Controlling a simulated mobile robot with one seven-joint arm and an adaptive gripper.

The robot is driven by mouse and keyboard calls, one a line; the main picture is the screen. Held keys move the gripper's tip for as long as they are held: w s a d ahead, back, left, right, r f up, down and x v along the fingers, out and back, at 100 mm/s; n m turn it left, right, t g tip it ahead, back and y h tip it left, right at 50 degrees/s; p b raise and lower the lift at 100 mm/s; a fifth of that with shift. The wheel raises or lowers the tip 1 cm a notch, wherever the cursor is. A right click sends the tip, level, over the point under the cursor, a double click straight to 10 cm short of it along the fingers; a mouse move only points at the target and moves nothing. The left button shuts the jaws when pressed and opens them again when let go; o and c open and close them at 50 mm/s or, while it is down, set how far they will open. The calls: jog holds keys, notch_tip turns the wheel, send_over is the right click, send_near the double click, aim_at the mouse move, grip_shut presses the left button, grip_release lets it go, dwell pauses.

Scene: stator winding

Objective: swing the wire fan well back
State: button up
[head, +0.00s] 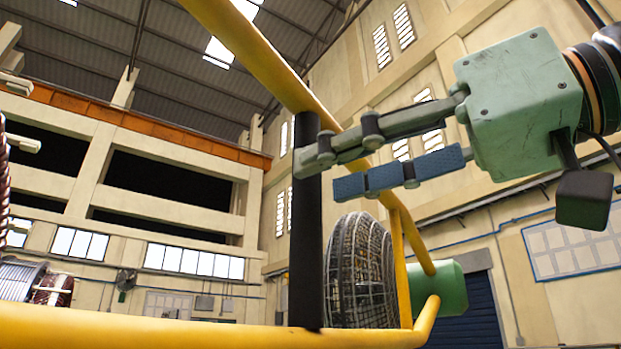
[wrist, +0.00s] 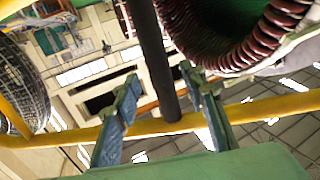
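The wire fan (head: 360,272) is a round dark cage, seen nearly edge-on, within a yellow tube frame (head: 180,326). The cage also shows at the left of the wrist view (wrist: 24,85). A black upright grip bar (head: 305,235) joins the upper and lower yellow tubes. My gripper (head: 322,174) is open beside the bar's upper part, and one finger overlaps the bar in the head view. In the wrist view the bar (wrist: 153,50) runs between the two separated fingers, with gaps on both sides. I cannot tell whether a finger touches it.
The stator's red-brown coils (wrist: 275,22) ring a green bore at the upper right of the wrist view. A green cylinder (head: 440,288) sits behind the cage. Wire spools (head: 20,280) stand at far left.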

jog(key=v, duration=0.7)
jog(key=shift+s+d, duration=0.25)
dwell(0.3)
